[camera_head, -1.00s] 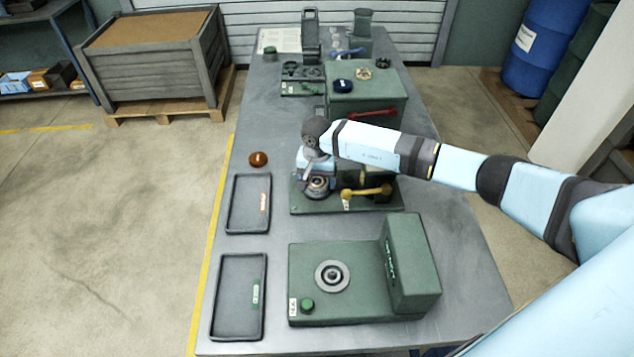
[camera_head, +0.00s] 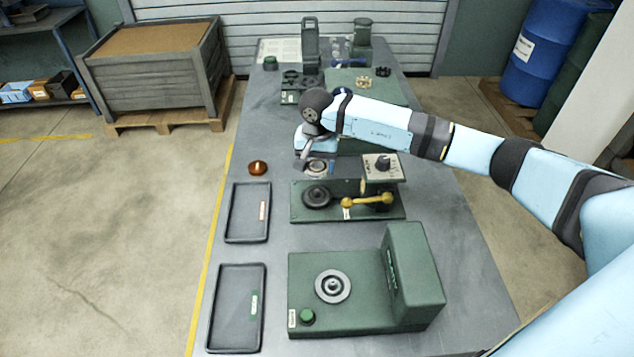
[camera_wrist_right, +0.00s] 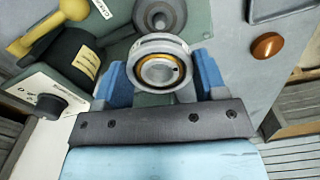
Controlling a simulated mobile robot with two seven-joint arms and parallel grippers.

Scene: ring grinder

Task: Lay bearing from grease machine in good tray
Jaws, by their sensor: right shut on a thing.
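My right gripper (camera_head: 309,158) is shut on the bearing (camera_head: 317,168), a metal ring with an orange-gold inner band. In the right wrist view the bearing (camera_wrist_right: 160,68) sits between the blue fingers of the gripper (camera_wrist_right: 160,80). It is held above the green machine (camera_head: 330,212) with the yellow handle and dial, whose round dark seat (camera_head: 317,196) shows bare. A dark tray with a green label (camera_head: 211,310) lies at the front left, empty. A similar tray with a red label (camera_head: 231,212) lies behind it, also empty. My left gripper is out of view.
An amber dome (camera_head: 258,168) stands behind the red-labelled tray; it also shows in the right wrist view (camera_wrist_right: 267,46). A green machine with a round spindle (camera_head: 333,286) stands at the front, right of the trays. Bare table (camera_head: 277,235) separates trays and machines.

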